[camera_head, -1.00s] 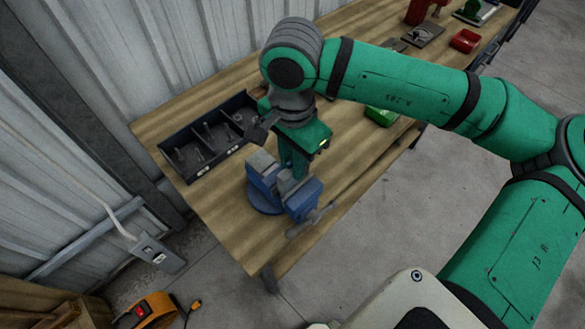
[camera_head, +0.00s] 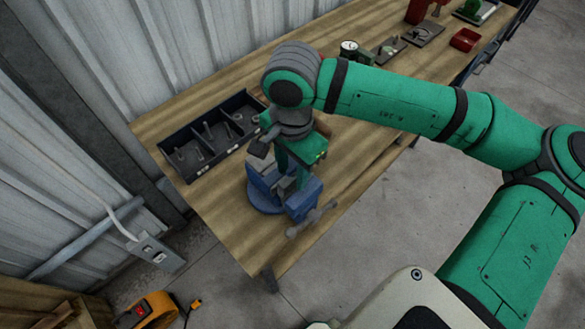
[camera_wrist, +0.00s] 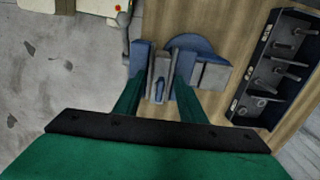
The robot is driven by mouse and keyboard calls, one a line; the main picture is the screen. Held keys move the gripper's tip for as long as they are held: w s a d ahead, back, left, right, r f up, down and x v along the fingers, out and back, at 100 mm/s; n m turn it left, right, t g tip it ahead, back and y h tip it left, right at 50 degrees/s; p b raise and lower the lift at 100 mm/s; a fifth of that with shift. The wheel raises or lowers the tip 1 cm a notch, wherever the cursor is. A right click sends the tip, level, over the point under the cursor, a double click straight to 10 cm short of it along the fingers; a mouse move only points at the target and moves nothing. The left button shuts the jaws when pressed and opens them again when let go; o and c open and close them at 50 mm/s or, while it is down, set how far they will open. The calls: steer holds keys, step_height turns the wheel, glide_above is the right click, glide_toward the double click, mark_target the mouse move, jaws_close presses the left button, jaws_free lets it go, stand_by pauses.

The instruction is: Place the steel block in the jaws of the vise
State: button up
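The blue vise (camera_head: 302,202) stands on the bench, with its grey handle toward the front edge. In the wrist view the vise (camera_wrist: 141,60) lies straight ahead of my fingers. My gripper (camera_head: 290,180) points down right over the vise and hides much of its jaws. In the wrist view my gripper (camera_wrist: 160,80) has its two green fingers on either side of a narrow grey piece, which looks like the steel block (camera_wrist: 161,66), held between them. The block is at the vise jaws; whether it is down inside them I cannot tell. It is hidden in the head view.
A dark divided tray (camera_head: 206,142) with bolts or pegs stands behind the vise, near the metal wall. A can (camera_head: 349,49), grey plates (camera_head: 390,50) and a red bin (camera_head: 465,40) are farther along the bench. The bench front left is clear.

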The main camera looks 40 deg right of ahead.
steer(key=shift+r, duration=0.1)
step_height(320, 180, up, 12)
stand_by(0.5)
steer(key=shift+r, duration=0.1)
stand_by(0.4)
